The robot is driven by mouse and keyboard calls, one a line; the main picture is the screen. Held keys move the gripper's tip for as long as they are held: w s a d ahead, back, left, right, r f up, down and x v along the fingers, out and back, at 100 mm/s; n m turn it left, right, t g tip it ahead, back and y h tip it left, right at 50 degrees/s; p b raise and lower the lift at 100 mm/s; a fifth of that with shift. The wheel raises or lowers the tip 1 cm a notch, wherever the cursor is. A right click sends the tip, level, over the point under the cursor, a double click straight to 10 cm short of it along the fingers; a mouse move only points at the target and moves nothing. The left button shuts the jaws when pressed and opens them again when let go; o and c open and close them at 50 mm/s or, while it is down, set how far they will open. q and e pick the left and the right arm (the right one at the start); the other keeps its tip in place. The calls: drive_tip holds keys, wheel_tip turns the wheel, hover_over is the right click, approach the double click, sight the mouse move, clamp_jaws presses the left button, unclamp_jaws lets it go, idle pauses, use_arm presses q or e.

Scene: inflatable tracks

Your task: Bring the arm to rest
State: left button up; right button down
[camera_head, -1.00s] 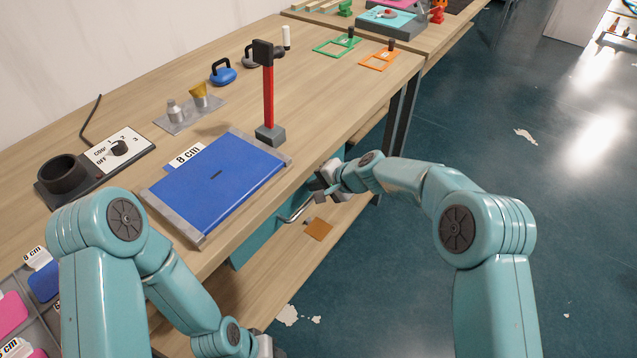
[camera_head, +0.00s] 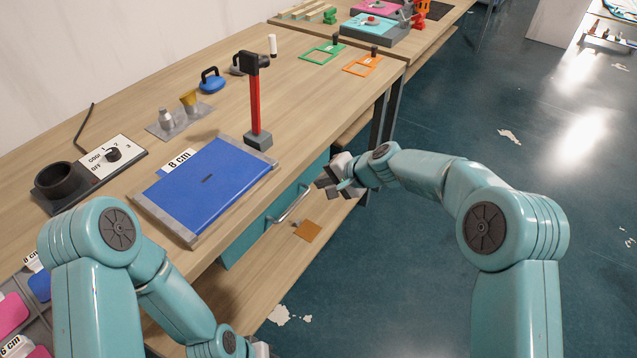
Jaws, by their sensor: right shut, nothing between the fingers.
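My right arm, teal with dark joint caps, comes in from the lower right. Its right gripper (camera_head: 333,180) is shut and empty, in front of the table's front edge and to the right of the drawer handle (camera_head: 289,204). My left arm comes in from the lower left and bends down. Only a small pale part of its end shows at the bottom edge, so the left gripper's fingers are out of view.
The wooden table (camera_head: 320,100) holds a blue panel (camera_head: 208,182) marked 8 cm, a red hammer-like post (camera_head: 254,105), a blue kettlebell (camera_head: 211,82) and a dial box (camera_head: 112,155). A brown square (camera_head: 307,231) lies on the lower shelf.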

drive_tip(key=s+d+f+g+h+p, duration=0.1)
drive_tip(key=s+d+f+g, duration=0.1)
drive_tip(key=s+d+f, duration=0.45)
drive_tip(key=s+d+f+g+h+p, duration=0.2)
drive_tip(key=s+d+f, duration=0.2)
drive_tip(key=s+f, duration=0.55)
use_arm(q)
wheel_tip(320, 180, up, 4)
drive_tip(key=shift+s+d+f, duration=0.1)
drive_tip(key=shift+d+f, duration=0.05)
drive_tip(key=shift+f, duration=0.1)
use_arm(e)
drive_tip(key=s+f+n, duration=0.1)
drive_tip(key=s+n, duration=0.1)
drive_tip(key=s, duration=0.8)
drive_tip(key=s+d+f+n, duration=0.1)
drive_tip(key=s+n, duration=0.1)
drive_tip(key=s, duration=0.8)
drive_tip(key=shift+s+f+n+g+h, duration=0.25)
drive_tip(key=shift+s+n+g+h, duration=0.05)
drive_tip(key=shift+s+n+h, duration=0.1)
drive_tip(key=shift+d, duration=0.1)
